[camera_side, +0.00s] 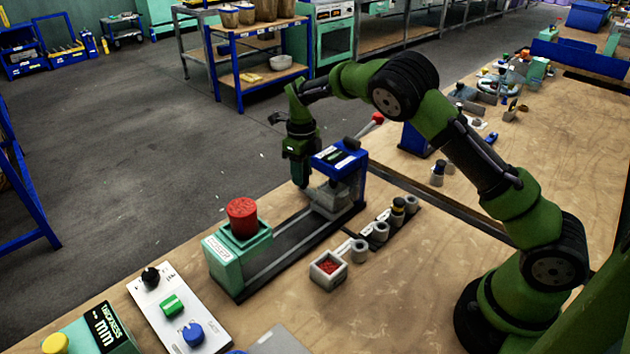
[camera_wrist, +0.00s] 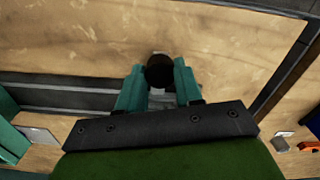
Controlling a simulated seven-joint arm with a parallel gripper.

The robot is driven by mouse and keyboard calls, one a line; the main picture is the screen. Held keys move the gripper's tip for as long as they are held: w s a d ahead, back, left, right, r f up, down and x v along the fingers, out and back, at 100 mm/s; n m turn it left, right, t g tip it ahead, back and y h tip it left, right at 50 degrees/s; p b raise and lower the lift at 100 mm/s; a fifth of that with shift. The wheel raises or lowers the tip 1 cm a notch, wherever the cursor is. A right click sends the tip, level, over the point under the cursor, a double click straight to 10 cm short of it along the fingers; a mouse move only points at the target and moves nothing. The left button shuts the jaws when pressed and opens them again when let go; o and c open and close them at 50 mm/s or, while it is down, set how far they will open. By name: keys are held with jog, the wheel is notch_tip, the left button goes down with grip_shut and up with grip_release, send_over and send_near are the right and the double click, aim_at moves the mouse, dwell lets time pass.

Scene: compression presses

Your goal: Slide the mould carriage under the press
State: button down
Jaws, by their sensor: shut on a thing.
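The press (camera_side: 350,165) is a blue frame with a dark top and a red-knobbed lever, at the far end of a dark slide track (camera_side: 290,240). A grey block, apparently the mould carriage (camera_side: 328,198), sits on the track at the press opening, seemingly partly inside the frame. My gripper (camera_side: 301,180) points down at the left side of this block. In the wrist view the teal fingers (camera_wrist: 160,85) are shut on a dark round knob (camera_wrist: 160,72). The knob's join to the carriage is hidden.
A green block with a red cylinder (camera_side: 242,217) stands at the track's near end. A small box of red pellets (camera_side: 329,267) and a row of grey cups (camera_side: 379,232) lie to the right. A control panel (camera_side: 178,312) is at the front left. The table edge runs close along the left.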

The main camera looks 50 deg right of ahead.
jog(key=shift+d, duration=0.4)
jog(key=c, duration=1)
grip_release()
jog(key=shift+o, duration=1.1)
jog(key=shift+a, duration=0.1)
jog(key=shift+r, duration=0.1)
notch_tip(320, 180, up, 17)
jog(key=shift+f, duration=0.1)
